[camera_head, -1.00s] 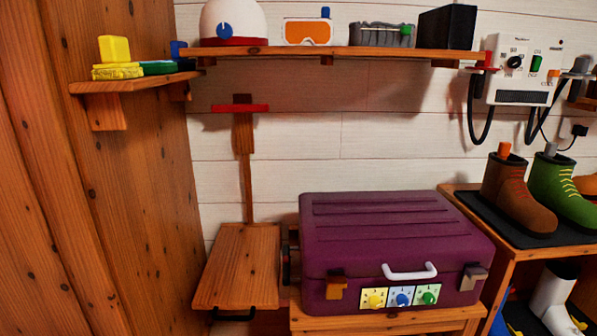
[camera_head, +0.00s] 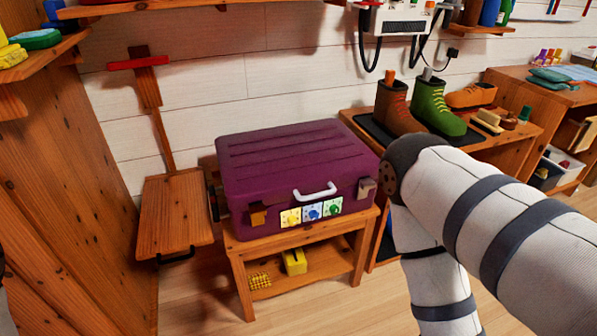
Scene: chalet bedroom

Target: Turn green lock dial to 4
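A purple suitcase (camera_head: 270,160) lies closed on a low wooden stand. Its front carries a white handle (camera_head: 316,192) and a row of three small lock dials. The yellow dial (camera_head: 291,217) is on the left, the blue dial (camera_head: 313,212) in the middle and the green dial (camera_head: 335,207) on the right. The numbers around the dials are too small to read, so I cannot tell the green dial's setting. My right arm comes in from the right, bent in front of the boot bench, apart from the suitcase. Neither of my grippers is in view.
The wooden stand (camera_head: 300,242) has a lower shelf holding yellow items. A wooden flap seat (camera_head: 173,213) is left of the suitcase. Brown (camera_head: 396,106) and green boots (camera_head: 438,106) stand on a bench at right. Floor before the stand is clear.

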